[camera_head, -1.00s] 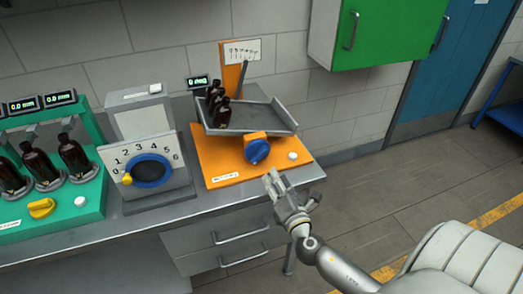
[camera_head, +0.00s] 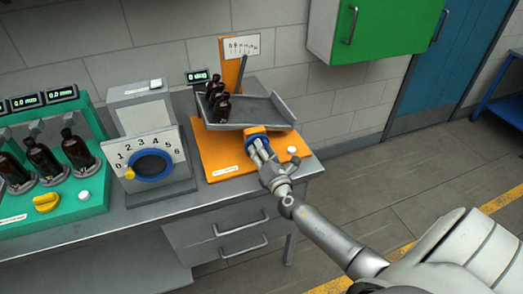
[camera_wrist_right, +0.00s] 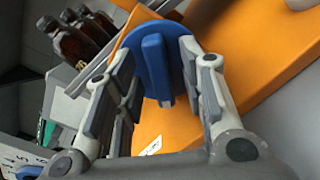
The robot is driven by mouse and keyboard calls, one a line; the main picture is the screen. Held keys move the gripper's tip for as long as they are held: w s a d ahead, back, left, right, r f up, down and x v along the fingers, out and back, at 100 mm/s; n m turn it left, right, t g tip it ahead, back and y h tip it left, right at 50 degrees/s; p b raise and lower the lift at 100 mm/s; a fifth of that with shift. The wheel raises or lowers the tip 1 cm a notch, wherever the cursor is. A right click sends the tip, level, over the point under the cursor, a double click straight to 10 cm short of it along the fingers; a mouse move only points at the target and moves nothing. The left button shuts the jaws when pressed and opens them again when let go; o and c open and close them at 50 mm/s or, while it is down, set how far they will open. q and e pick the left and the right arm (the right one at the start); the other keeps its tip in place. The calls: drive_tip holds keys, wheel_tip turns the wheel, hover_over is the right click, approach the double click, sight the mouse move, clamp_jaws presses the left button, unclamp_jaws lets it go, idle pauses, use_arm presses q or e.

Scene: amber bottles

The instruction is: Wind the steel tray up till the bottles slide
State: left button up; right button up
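The steel tray (camera_head: 258,112) sits above an orange base (camera_head: 218,165), near level as far as I can tell. Several dark amber bottles (camera_head: 218,102) stand bunched at its left end; some also show in the right wrist view (camera_wrist_right: 78,45). The blue knob (camera_head: 256,131) is on the front of the orange base. In the right wrist view, the knob's raised grip bar (camera_wrist_right: 153,65) lies between the fingers. My right gripper (camera_head: 262,149) is open around it, with gaps visible on both sides. It partly hides the knob in the head view. My left gripper is out of view.
A white button (camera_head: 292,150) is right of the knob. A grey box with a numbered blue dial (camera_head: 152,166) stands left of the base. A green rack (camera_head: 90,205) with bottles is farther left. A green cabinet (camera_head: 375,30) hangs at upper right.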

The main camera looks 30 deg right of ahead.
drive_tip(key=shift+w, duration=0.2)
clamp_jaws()
idle(0.3)
